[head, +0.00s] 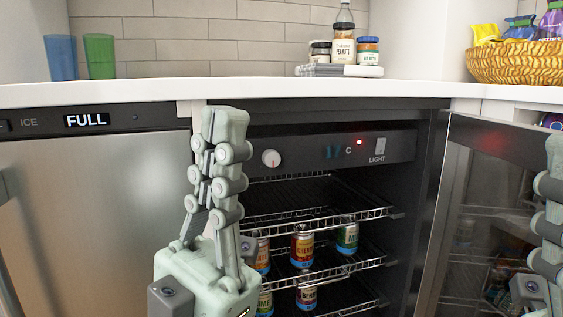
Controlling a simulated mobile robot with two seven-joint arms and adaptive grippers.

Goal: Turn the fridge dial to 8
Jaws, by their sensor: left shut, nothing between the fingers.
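The fridge dial (271,158) is a small white round knob with a reddish mark near its bottom, on the dark control panel inside the open fridge. My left gripper (225,122) points up, shut and empty, just left of the dial in the picture; it covers the panel's left end. I see no contact with the dial. A dim blue display (333,153) with a "C" beside it sits to the right; its digits are too faint to read. My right gripper (553,190) is cut off at the right edge, in front of the glass door; its opening is unclear.
The glass fridge door (470,190) stands open at the right. A red light (359,142) and a light switch (380,145) are on the panel. Wire racks (365,212) with several cans lie below. The ice maker (90,210) is left; the white counter (240,92) overhangs above.

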